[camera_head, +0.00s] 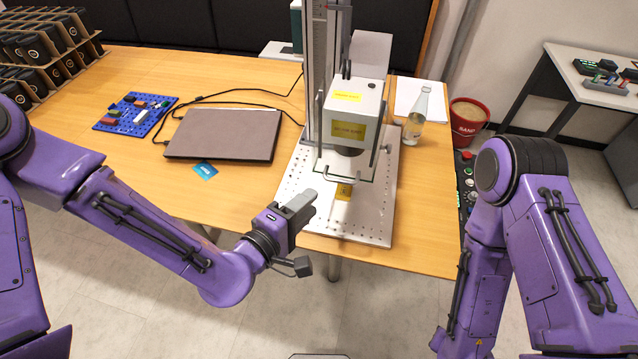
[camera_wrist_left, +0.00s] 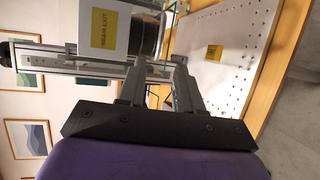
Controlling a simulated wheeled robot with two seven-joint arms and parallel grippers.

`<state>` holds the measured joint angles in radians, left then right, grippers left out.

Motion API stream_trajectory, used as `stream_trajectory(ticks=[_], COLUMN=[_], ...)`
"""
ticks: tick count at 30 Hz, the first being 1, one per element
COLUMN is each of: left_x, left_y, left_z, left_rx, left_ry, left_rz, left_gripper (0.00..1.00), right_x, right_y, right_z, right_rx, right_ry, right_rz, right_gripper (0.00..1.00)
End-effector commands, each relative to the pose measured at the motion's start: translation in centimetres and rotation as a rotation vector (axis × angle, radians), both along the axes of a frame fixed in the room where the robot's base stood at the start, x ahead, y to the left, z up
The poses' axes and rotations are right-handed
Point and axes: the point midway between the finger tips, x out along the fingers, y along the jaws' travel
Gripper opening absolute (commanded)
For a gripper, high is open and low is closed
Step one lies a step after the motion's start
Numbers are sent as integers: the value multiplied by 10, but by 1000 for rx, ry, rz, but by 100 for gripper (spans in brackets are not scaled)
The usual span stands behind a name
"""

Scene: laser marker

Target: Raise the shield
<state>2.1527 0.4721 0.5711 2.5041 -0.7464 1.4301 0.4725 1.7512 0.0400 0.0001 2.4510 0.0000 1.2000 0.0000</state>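The laser marker (camera_head: 350,118) stands on the table with a yellow-labelled white head on a tall column. My right gripper is out of view; only the right arm shows.
A small yellow piece (camera_head: 344,191) lies on the base plate under the shield. A closed laptop (camera_head: 225,134) and a blue pegboard (camera_head: 135,114) lie to the left.

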Motion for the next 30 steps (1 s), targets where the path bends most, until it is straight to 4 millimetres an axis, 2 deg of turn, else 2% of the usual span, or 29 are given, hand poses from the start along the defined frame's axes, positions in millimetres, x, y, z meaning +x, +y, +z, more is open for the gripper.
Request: stream_trajectory(ticks=[1, 6, 23, 26, 29, 30], left_x=[-4, -11, -12, -13, -14, -20], left_y=[2, 6, 7, 7, 28, 41], left_z=[10, 7, 3, 1, -36, -64], left_rx=[2, -2, -3, 38, 238, 335], left_ry=[5, 3, 1, -14, 44, 93], left_rz=[-1, -2, -3, -16, 7, 11], left_gripper=[35, 35, 35, 35, 35, 35], right_x=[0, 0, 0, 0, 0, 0], right_y=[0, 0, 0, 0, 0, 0], right_z=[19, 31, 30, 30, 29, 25], right_rx=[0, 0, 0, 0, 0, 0], right_ry=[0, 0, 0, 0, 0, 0], right_rz=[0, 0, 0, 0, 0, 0], right_gripper=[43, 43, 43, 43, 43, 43])
